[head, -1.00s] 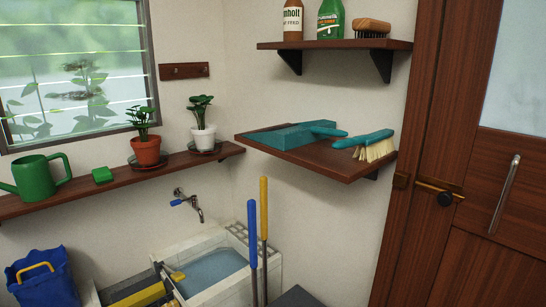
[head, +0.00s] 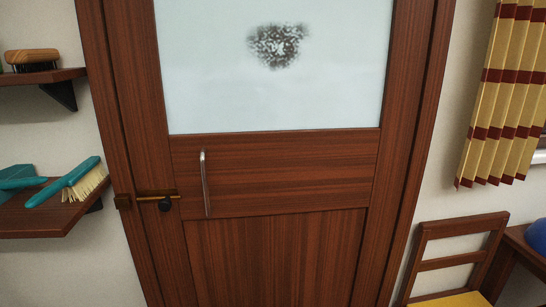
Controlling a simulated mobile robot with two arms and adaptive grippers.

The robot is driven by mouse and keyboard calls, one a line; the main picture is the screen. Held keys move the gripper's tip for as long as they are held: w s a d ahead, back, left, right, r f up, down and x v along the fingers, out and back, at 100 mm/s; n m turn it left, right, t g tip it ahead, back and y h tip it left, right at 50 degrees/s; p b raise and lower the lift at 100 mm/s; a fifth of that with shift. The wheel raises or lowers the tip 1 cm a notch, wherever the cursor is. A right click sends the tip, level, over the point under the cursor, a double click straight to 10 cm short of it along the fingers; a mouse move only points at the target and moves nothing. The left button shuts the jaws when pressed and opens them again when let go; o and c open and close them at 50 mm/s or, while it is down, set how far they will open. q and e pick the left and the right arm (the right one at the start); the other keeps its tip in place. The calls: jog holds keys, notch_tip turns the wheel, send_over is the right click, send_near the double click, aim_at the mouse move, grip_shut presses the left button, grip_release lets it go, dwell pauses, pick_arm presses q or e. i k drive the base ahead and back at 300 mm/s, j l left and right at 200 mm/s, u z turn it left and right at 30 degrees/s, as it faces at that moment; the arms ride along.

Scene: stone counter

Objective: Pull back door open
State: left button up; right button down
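The back door (head: 285,170) is a brown wooden door with a frosted glass pane (head: 265,65) in its upper half. It stands shut in its frame in the middle of the head view. A vertical silver pull handle (head: 205,184) is on its left side. A brass bolt with a black knob (head: 160,199) sits left of the handle and reaches toward a catch (head: 123,201) on the frame. I cannot tell for certain whether the bolt is engaged. Neither of my grippers is in view.
Left of the door, wooden shelves (head: 50,222) stick out from the wall, with a teal brush (head: 68,184) on the lower one. Right of the door stand a wooden chair (head: 462,228) with a yellow seat and a table edge (head: 520,238). A yellow striped curtain (head: 503,95) hangs above.

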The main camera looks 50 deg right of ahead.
aim_at(283, 131)
jog(key=z, duration=1.8)
